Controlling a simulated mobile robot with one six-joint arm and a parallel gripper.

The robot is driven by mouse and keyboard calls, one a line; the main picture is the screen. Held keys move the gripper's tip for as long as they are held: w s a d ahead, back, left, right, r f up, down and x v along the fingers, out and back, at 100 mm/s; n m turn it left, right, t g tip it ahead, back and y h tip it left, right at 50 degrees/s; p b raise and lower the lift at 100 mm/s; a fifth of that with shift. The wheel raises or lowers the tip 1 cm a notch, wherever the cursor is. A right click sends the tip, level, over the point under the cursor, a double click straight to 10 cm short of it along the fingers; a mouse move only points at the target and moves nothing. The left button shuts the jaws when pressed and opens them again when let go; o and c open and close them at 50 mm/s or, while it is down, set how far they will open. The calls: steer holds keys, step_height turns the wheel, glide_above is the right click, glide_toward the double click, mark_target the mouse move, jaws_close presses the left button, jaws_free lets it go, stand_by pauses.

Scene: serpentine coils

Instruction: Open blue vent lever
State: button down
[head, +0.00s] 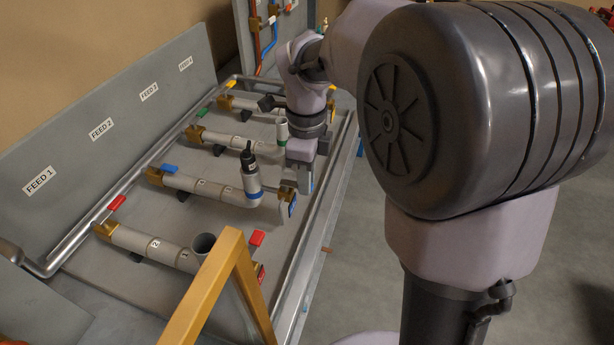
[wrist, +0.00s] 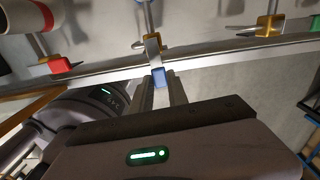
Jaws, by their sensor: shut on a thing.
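The blue vent lever (wrist: 160,77) sits between the two fingers of my gripper (wrist: 160,92) in the wrist view. The brass vent valve (wrist: 152,42) is just beyond it at the bench rail. In the head view my gripper (head: 299,180) reaches down over the right end of the second pipe (head: 215,189), by its brass valve (head: 288,187). My gripper is shut on the lever.
A red vent lever (head: 257,238) stands on the nearer pipe, and a green lever (wrist: 313,23) shows to the right in the wrist view. A capped upright cylinder (head: 250,178) stands close left of my gripper. A yellow frame (head: 228,275) is in the foreground.

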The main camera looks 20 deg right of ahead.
steer(key=shift+s+a+m, duration=0.1)
steer(key=shift+m, duration=0.3)
steer(key=c, duration=1.3)
jaws_free()
steer(key=shift+r, duration=0.1)
step_height(320, 180, up, 17)
steer(key=p, duration=0.7)
steer(key=shift+r, duration=0.1)
steer(key=shift+s, duration=0.1)
